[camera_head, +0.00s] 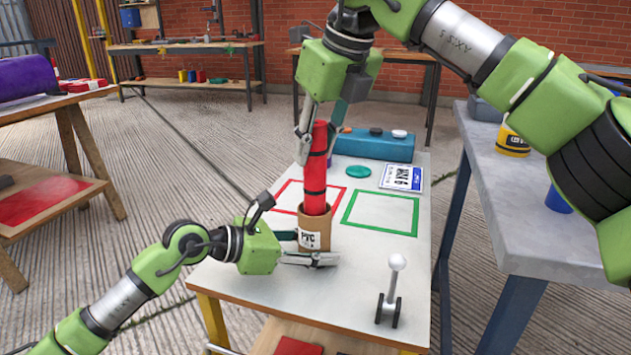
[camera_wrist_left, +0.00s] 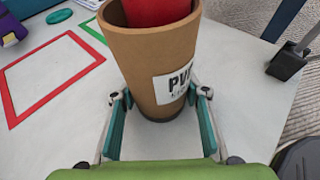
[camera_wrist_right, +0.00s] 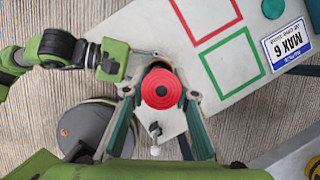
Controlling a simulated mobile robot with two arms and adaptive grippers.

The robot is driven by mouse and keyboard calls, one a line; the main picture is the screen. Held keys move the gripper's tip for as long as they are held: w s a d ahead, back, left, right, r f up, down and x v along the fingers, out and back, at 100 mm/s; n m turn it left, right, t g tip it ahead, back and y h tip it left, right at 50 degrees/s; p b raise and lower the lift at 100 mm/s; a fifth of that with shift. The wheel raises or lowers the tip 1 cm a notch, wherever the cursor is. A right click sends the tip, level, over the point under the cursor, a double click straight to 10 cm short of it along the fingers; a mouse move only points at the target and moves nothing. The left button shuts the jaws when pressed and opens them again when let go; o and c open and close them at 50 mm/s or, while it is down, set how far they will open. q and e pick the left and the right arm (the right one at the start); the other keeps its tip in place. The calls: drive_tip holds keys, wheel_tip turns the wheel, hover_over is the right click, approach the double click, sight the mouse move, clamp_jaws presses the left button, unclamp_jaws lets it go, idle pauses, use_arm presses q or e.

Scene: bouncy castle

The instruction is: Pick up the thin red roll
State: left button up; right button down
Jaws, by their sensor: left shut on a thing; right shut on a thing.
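The thin red roll (camera_head: 315,180) stands upright with its lower end inside a brown tube-shaped holder (camera_head: 314,236) marked with a white PVC label. My right gripper (camera_head: 318,140) is shut on the upper part of the red roll from above. In the right wrist view the roll's round end (camera_wrist_right: 161,88) lies between the fingers. My left gripper (camera_head: 308,250) is low at the table and shut on the holder. In the left wrist view its fingers flank the base of the holder (camera_wrist_left: 148,62). The roll's bottom end is hidden inside the holder.
The white table (camera_head: 350,270) has red (camera_head: 288,193) and green (camera_head: 380,232) outlined squares, a white-knobbed lever (camera_head: 389,300), a green disc (camera_head: 358,171), a number plate (camera_head: 401,178) and a blue box (camera_head: 375,145). A grey table (camera_head: 520,220) stands at right.

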wheel_tip(320, 180, up, 9)
idle(0.3)
use_arm(q)
drive_tip(key=o, duration=1.6)
